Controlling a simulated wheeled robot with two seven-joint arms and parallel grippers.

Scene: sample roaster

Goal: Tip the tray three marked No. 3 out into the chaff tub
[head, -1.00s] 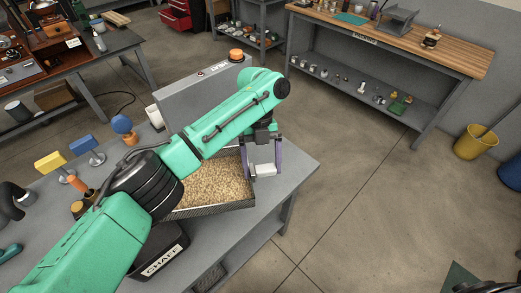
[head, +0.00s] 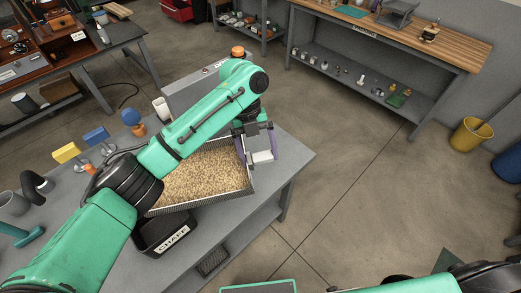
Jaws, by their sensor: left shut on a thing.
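The tray (head: 205,181) is a shallow metal tray full of pale tan grains, above the grey table at its near side. My left gripper (head: 260,156) is shut on the white grip at the tray's right side. The tray's number cannot be read. The black chaff tub (head: 172,237), labelled CHAFF, stands on the table below the tray's near left edge, which hides part of its opening. The grains still lie in the tray, and it looks about level. My left forearm hides the tray's left part. My right arm shows at the bottom right, with its gripper out of view.
A grey box (head: 190,92) with an orange knob (head: 238,51) stands behind the tray. Yellow (head: 66,152) and blue paddles (head: 96,135) and a blue ball (head: 130,116) stand to the left. The table (head: 290,155) is bare at right.

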